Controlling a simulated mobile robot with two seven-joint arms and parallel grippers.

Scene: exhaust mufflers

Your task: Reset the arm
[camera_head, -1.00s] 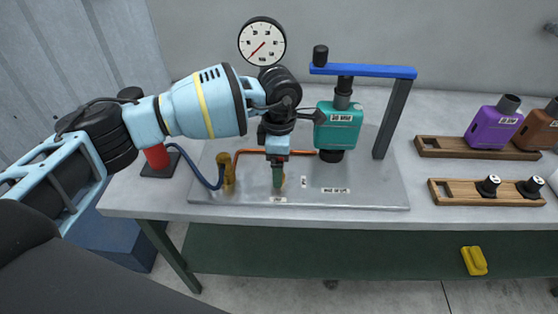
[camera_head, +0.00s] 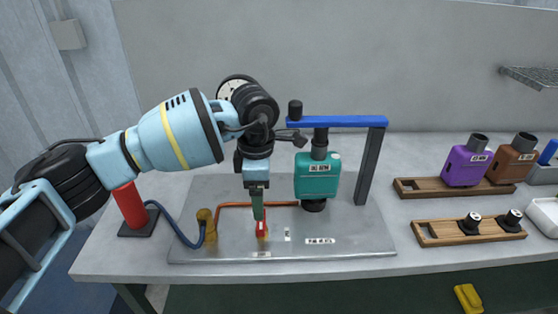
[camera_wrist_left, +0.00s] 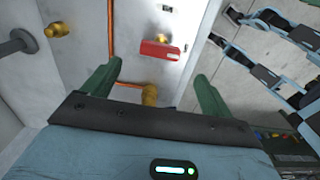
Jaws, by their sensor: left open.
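My left arm reaches in from the left in the head view. Its gripper (camera_head: 258,212) points down over the metal plate (camera_head: 340,228) on the bench. In the left wrist view the two green fingers (camera_wrist_left: 158,82) are apart with nothing between them. A red valve handle (camera_wrist_left: 159,50) lies beyond the fingertips there. In the head view the red handle (camera_head: 262,229) shows right beside the fingertips, partly hidden by them; whether they touch is unclear. My right gripper is not in view.
A teal muffler (camera_head: 317,178) stands under a blue clamp bar (camera_head: 338,121) just right of my gripper. A gauge (camera_head: 232,88) is partly hidden behind my wrist. A red cylinder (camera_head: 130,205) stands left. Wooden racks (camera_head: 410,190) hold a purple muffler (camera_head: 465,166) and others at right.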

